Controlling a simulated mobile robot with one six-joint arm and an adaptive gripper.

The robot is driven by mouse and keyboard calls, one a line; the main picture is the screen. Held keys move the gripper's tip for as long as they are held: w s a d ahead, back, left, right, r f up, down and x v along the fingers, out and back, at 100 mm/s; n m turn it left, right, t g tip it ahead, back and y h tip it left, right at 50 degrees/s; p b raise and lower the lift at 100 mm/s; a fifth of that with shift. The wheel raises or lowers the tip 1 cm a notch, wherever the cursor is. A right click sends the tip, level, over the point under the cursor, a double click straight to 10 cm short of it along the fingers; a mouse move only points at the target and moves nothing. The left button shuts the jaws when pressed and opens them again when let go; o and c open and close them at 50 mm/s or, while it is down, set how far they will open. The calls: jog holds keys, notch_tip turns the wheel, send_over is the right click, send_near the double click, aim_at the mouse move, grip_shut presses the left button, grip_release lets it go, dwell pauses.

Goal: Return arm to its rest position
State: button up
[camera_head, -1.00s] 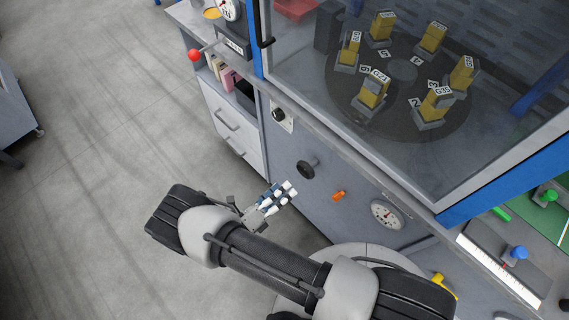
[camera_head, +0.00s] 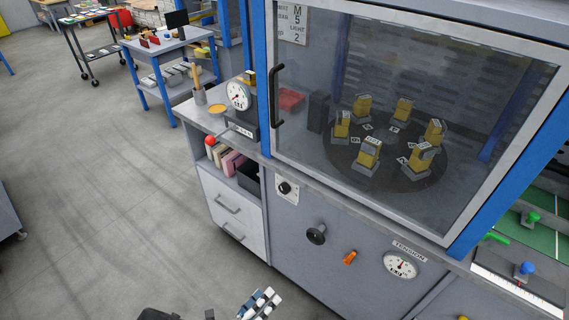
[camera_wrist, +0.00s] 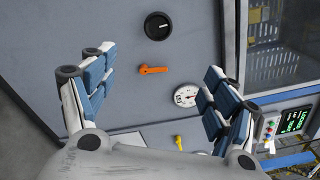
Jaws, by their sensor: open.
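My gripper (camera_head: 260,304) shows at the bottom edge of the head view, in front of the grey cabinet; most of my arm is below the picture. In the wrist view my gripper (camera_wrist: 153,105) is open, its two blue-and-white padded fingers wide apart with nothing between them. Past the fingers, the wrist view shows the cabinet front with a black knob (camera_wrist: 158,27), an orange handle (camera_wrist: 153,70) and a round gauge (camera_wrist: 186,96). The fingers appear apart from the panel.
A glass-fronted case (camera_head: 300,150) holds a dark turntable (camera_head: 385,180) with several yellow blocks. A red-balled lever (camera_head: 210,141) sticks out at the cabinet's left. A blue-legged table (camera_head: 165,45) and a cart (camera_head: 100,40) stand farther back.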

jog(key=w+d+r+m+g, duration=0.1)
jog(key=d+r+m+g, duration=0.35)
jog(key=r+m, duration=0.3)
jog(key=w+d+r+m+g+y, duration=0.1)
jog(key=d+r+m+g, duration=0.2)
jog(key=r+m+g, duration=0.45)
jog(key=w+d+r+m+g, duration=0.2)
jog(key=d+r+m, duration=0.3)
jog(key=r, duration=0.5)
jog(key=s+d+r+m+t+y, duration=0.2)
jog(key=s+d+r+m+y, duration=0.2)
jog(key=m, duration=0.6)
jog(key=s+d+r+m+t+y, duration=0.2)
jog(key=s+r+m+y, duration=0.4)
jog(key=s+r+m, duration=0.3)
jog(key=shift+s+d+r+m+t, duration=0.2)
jog(key=shift+d+r+m+t, duration=0.1)
jog(key=shift+d+r+m, duration=0.75)
jog(key=shift+a+r+n, duration=0.15)
jog(key=shift+n, duration=0.1)
jog(key=shift+s, duration=0.1)
